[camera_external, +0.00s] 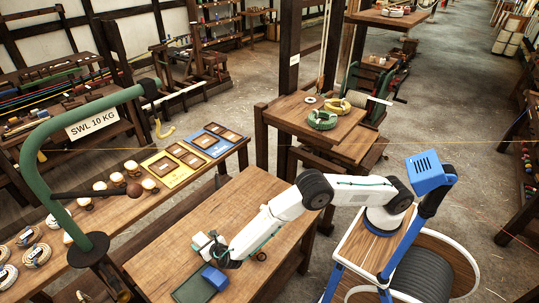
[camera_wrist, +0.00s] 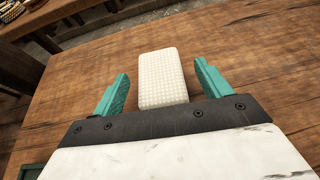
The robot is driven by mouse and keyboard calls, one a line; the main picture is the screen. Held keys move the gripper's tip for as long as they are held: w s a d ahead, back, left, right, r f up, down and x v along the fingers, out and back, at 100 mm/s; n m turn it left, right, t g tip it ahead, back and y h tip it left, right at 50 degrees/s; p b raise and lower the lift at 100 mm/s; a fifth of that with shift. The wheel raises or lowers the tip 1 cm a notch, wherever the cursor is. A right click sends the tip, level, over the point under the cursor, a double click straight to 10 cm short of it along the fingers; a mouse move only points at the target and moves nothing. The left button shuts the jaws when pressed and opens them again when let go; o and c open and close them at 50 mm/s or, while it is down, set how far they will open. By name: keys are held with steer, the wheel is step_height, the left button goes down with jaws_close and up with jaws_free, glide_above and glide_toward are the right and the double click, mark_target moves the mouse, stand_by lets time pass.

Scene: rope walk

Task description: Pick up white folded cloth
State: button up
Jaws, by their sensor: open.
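The white folded cloth (camera_wrist: 163,80) is a pale, waffle-textured rectangular pad with rounded corners. It lies on the brown wooden table (camera_wrist: 250,75). In the wrist view my gripper (camera_wrist: 161,70) has its two teal fingers apart, one to each side of the cloth. A gap shows on both sides, and nothing is gripped. The near end of the cloth is hidden by the dark gripper body. In the external view my gripper (camera_external: 212,248) is low over the table's left part, and a small white patch beside it seems to be the cloth.
A blue block (camera_external: 215,277) and a dark green tray (camera_external: 190,291) are close to my gripper at the table's near left. A green hook post (camera_external: 45,135) stands at the left. A bench with yellow and blue boards (camera_external: 168,170) runs behind. The table's back part is clear.

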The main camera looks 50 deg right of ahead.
steer(key=shift+x, duration=1.2)
steer(key=c, duration=1.1)
steer(key=shift+r, duration=0.15)
